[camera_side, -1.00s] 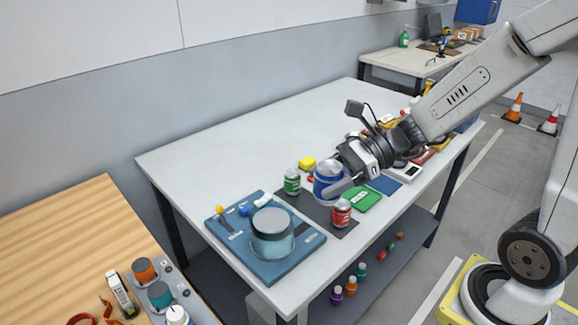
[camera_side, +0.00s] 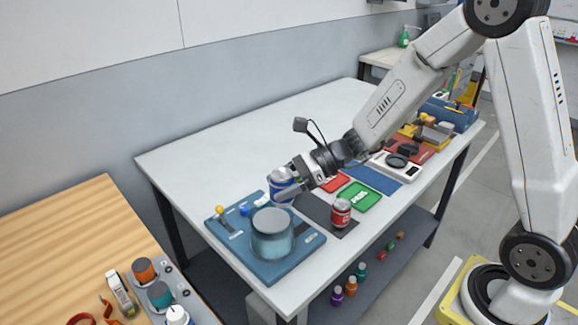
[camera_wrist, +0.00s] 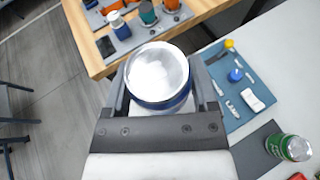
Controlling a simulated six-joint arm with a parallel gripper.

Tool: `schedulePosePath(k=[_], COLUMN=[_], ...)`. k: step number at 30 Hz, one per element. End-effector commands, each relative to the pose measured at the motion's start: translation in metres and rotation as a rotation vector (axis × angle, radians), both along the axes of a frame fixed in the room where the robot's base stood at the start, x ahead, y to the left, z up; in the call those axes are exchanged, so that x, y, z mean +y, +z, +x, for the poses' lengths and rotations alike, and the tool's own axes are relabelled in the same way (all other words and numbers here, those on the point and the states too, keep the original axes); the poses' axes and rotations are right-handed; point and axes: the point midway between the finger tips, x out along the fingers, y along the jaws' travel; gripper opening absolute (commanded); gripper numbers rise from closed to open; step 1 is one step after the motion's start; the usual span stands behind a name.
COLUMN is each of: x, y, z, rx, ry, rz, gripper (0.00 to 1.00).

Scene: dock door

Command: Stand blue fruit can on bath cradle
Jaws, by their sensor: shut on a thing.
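The blue fruit can (camera_side: 281,187) is held in my gripper (camera_side: 287,190), which is shut on its sides. The can looks roughly upright, above the table and a little behind and above the bath. In the wrist view the can's pale metal top (camera_wrist: 158,74) shows between the two fingers. The bath (camera_side: 272,236) is a clear round vessel of bluish liquid with a grey disc-like top, on a blue board (camera_side: 236,238). I cannot make out the cradle apart from that grey top. In the wrist view the can and gripper hide the bath.
A red can (camera_side: 341,212) stands on the dark mat (camera_side: 316,209). A green can (camera_wrist: 288,147) shows in the wrist view. A yellow-knobbed item (camera_side: 220,211) and a blue knob (camera_side: 244,209) sit on the board near the bath. The table's back left is clear.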

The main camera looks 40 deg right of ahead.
Motion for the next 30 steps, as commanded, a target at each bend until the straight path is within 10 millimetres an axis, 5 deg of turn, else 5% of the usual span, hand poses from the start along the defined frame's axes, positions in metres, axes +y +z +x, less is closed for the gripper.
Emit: schedulePosePath(k=[10, 23, 30], x=[0.004, 0.005, 0.006], y=[-0.028, -0.035, -0.056], z=[0.023, 0.029, 0.032], rx=[0.000, 0.000, 0.002], ry=[0.001, 0.001, 0.000], rz=[0.000, 0.001, 0.001], gripper=[0.06, 0.06, 0.06])
